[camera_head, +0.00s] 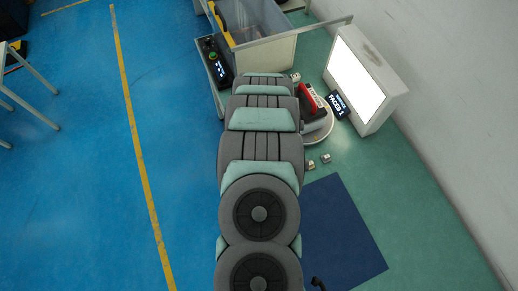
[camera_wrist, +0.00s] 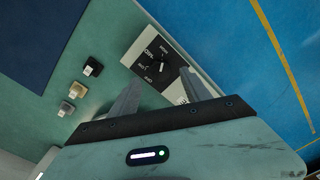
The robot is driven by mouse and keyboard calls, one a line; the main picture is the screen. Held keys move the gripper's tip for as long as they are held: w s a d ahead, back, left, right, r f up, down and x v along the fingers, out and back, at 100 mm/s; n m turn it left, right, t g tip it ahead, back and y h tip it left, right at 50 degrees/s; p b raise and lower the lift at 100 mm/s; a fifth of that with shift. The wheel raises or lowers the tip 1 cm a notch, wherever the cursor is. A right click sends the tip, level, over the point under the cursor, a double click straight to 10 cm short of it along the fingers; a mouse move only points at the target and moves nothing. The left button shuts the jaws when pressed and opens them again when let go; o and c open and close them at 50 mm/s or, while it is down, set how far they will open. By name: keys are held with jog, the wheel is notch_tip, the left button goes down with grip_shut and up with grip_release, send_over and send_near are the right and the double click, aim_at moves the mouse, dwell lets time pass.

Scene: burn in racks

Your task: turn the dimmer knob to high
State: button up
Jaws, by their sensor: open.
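I cannot tell whether either finger touches the knob. In the head view my arm hides the gripper and I cannot make out the dimmer.
Several small blocks (camera_wrist: 76,90) lie left of the dimmer on the green surface, near a dark blue mat (camera_head: 345,238). A lit white panel (camera_head: 357,75), a small black sign (camera_head: 340,104) and a red object (camera_head: 307,99) stand right of my arm. A black device (camera_head: 214,62) is left.

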notch_tip(320, 180, up, 7)
jog(key=p, duration=0.5)
jog(key=shift+d+f, duration=0.1)
jog(key=shift+f, duration=0.1)
